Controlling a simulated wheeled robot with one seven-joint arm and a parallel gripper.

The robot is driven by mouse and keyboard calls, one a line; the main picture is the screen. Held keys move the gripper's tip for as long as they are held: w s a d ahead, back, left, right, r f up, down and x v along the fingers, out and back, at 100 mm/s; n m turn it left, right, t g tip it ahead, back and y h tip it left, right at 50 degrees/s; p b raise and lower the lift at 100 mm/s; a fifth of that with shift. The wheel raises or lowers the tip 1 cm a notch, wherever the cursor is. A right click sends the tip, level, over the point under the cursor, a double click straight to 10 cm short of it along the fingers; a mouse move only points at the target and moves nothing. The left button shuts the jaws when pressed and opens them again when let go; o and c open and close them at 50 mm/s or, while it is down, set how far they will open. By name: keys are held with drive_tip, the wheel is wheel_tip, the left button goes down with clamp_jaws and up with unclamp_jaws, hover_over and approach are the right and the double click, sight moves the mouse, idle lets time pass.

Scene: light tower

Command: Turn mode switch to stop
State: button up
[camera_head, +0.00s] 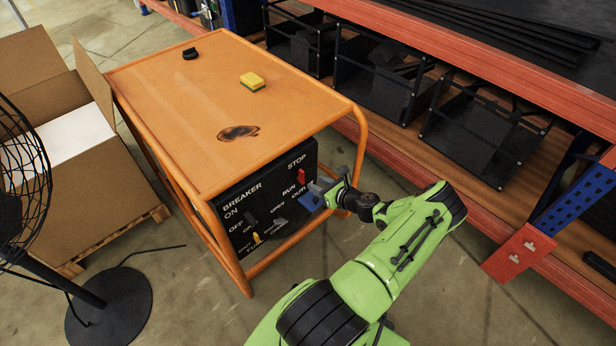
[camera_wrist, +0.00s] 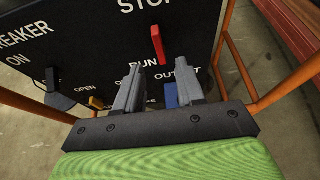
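The mode switch is a red lever (camera_head: 301,177) on the black control panel (camera_head: 236,231) of an orange-framed unit. In the wrist view the red lever (camera_wrist: 158,46) stands below the word STOP, its lower end beside RUN. My gripper (camera_head: 318,187) is at the panel's right side, just to the right of and below the lever. In the wrist view the two grey fingers of my gripper (camera_wrist: 158,82) are spread apart, with the lever beyond their tips and apparently untouched. A blue part (camera_wrist: 171,95) near OUTLET shows between the fingers.
A black breaker handle (camera_wrist: 60,101) and a yellow lever (camera_wrist: 96,102) sit on the panel's left and lower parts. The orange frame tube (camera_wrist: 240,68) runs close on the right. A red-edged shelf (camera_head: 440,55) stands behind; a fan base (camera_head: 110,312) stands left.

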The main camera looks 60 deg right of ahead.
drive_tip(key=p+v, duration=0.1)
drive_tip(key=v, duration=0.7)
drive_tip(key=shift+p, duration=0.3)
drive_tip(key=shift+r, duration=0.15)
